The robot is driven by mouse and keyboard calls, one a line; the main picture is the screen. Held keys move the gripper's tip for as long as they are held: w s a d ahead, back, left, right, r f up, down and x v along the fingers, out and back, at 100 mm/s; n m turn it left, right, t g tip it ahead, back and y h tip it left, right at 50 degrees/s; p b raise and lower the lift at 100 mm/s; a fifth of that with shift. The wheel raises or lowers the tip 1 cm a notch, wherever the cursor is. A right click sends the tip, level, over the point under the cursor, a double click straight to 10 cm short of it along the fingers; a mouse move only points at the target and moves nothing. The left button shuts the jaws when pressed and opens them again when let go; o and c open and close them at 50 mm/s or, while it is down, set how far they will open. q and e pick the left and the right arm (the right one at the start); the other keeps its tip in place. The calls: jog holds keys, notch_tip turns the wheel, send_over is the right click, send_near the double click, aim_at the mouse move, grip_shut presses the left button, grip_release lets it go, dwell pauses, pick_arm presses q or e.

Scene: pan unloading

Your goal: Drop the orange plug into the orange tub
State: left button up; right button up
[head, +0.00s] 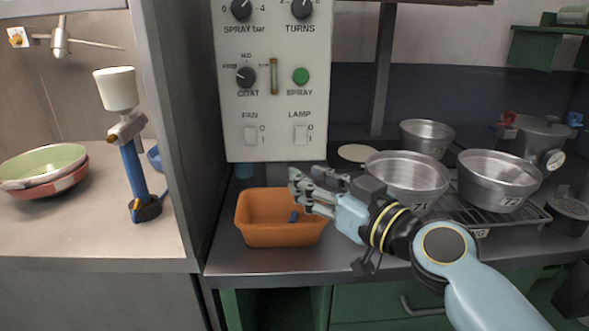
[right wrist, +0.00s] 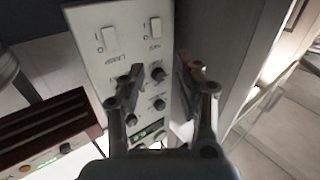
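The orange tub (head: 262,238) stands on the steel counter in the head view. A small blue piece (head: 293,217) shows inside it, near its right side. My right gripper (head: 294,188) is above the tub's right part and hides some of its rim. In the right wrist view my right gripper (right wrist: 160,72) has its two fingers apart, with nothing seen between them. I cannot make out an orange plug in either view. My left gripper is not in view.
A control panel (head: 270,110) stands behind the tub, and a grey partition (head: 180,90) rises to its left. Steel pans (head: 405,178) (head: 498,183) stand on a rack at right. A spray gun (head: 132,150) and stacked bowls (head: 45,165) are beyond the partition.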

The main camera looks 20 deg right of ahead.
jog(key=v, duration=0.6)
